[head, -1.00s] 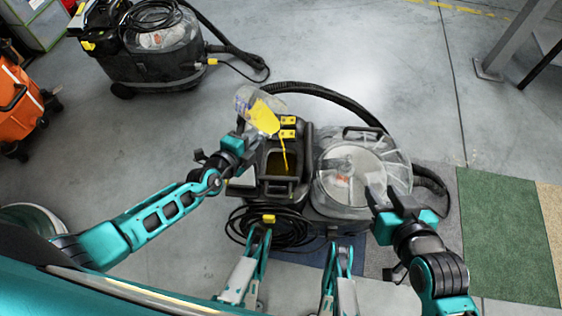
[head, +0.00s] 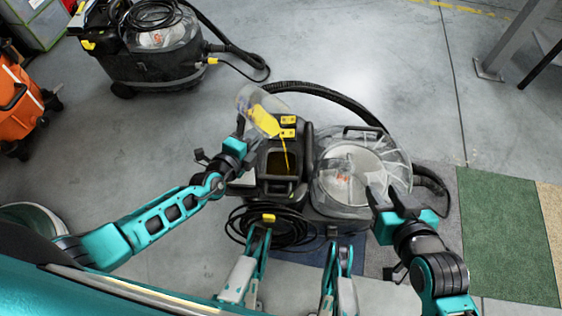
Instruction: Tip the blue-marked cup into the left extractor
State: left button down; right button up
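A clear cup (head: 261,112) with a small blue mark and yellow liquid is held tilted, its mouth down to the right. A thin yellow stream (head: 286,157) falls from it into the dark open tank (head: 281,163) of the front extractor (head: 300,200). My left gripper (head: 241,130) is shut on the cup at its lower left, above the extractor's left side; its fingertips are partly hidden. My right gripper (head: 385,197) is open and empty, over the right side of the extractor's clear round dome (head: 350,175).
Another extractor (head: 150,60) stands at the back left with a black hose. A coiled black cable (head: 262,228) lies at the front of the near extractor. An orange machine (head: 18,110) is at the left edge, a green mat (head: 505,235) at the right. Grey floor between is free.

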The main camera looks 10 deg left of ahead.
pick_arm(q)
jog(key=shift+f, duration=0.1)
jog(key=shift+w+a+f+m+t+b, duration=0.1)
jog(key=shift+f+m+t+b, duration=0.1)
jog(key=shift+m+t+b, duration=0.4)
dwell(0.4)
jog(key=r+n+g+p, duration=0.1)
jog(key=r+p, duration=0.1)
jog(key=shift+p, duration=0.35)
notch_tip(320, 180, down, 2)
jog(key=shift+w+a+n+g+h+b, duration=0.15)
jog(key=shift+n+g+h+b, duration=0.25)
jog(key=shift+b, duration=0.65)
jog(key=shift+r+n+g, duration=0.15)
jog(key=shift+n+g, duration=0.15)
jog(key=shift+n, duration=0.1)
jog(key=shift+r+p, duration=0.1)
jog(key=shift+p, duration=0.2)
